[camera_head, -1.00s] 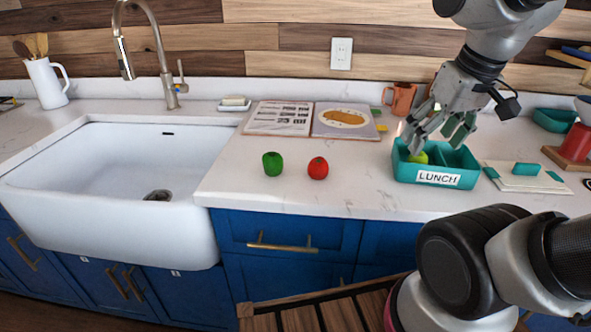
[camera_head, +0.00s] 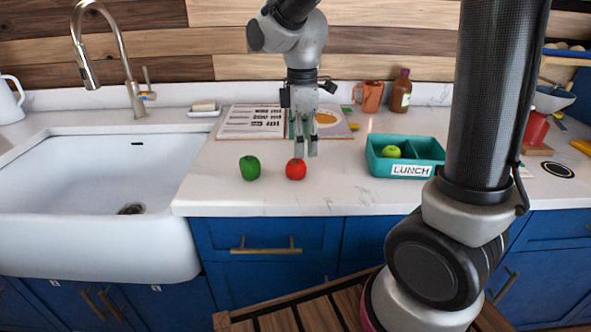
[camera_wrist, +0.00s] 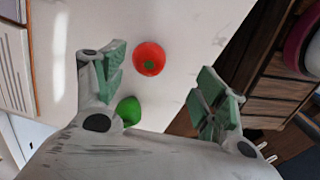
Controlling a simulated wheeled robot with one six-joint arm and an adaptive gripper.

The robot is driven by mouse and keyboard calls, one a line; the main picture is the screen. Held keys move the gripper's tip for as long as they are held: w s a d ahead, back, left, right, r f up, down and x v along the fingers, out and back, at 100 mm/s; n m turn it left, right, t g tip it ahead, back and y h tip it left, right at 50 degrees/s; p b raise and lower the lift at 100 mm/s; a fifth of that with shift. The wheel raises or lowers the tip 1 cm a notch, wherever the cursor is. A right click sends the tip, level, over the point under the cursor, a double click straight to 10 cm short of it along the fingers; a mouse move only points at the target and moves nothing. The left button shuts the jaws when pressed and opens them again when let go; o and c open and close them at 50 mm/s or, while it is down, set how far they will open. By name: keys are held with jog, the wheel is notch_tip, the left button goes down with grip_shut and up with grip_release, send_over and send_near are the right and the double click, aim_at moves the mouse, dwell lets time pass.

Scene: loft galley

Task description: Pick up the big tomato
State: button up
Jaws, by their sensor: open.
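A red tomato (camera_head: 296,169) sits on the white counter near its front edge. It also shows in the wrist view (camera_wrist: 149,60), beyond and between the open fingers. My gripper (camera_head: 306,148) points down just above and behind the tomato in the head view, open and empty. In the wrist view my gripper (camera_wrist: 160,85) has its green-padded fingers spread wide, with nothing between the pads. I cannot tell the exact height gap to the tomato.
A green pepper-like vegetable (camera_head: 250,168) sits left of the tomato. A teal lunch box (camera_head: 408,170) holding a light green fruit (camera_head: 391,151) stands to the right. An open cookbook (camera_head: 252,122) lies behind. The sink (camera_head: 90,180) is at left.

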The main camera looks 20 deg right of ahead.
aim_at(296, 161)
jog(key=n, duration=0.1)
jog(key=w+n, duration=0.1)
jog(key=n, duration=0.1)
jog(key=shift+w+a, duration=0.15)
jog(key=shift+a, duration=0.25)
jog(key=shift+w+f+n, duration=0.1)
jog(key=shift+f+n, duration=0.15)
jog(key=shift+n, duration=0.05)
notch_tip(296, 161, down, 7)
jog(key=shift+a+f, duration=0.1)
jog(key=shift+f, duration=0.1)
jog(key=shift+c, duration=0.5)
jog(key=c, duration=1)
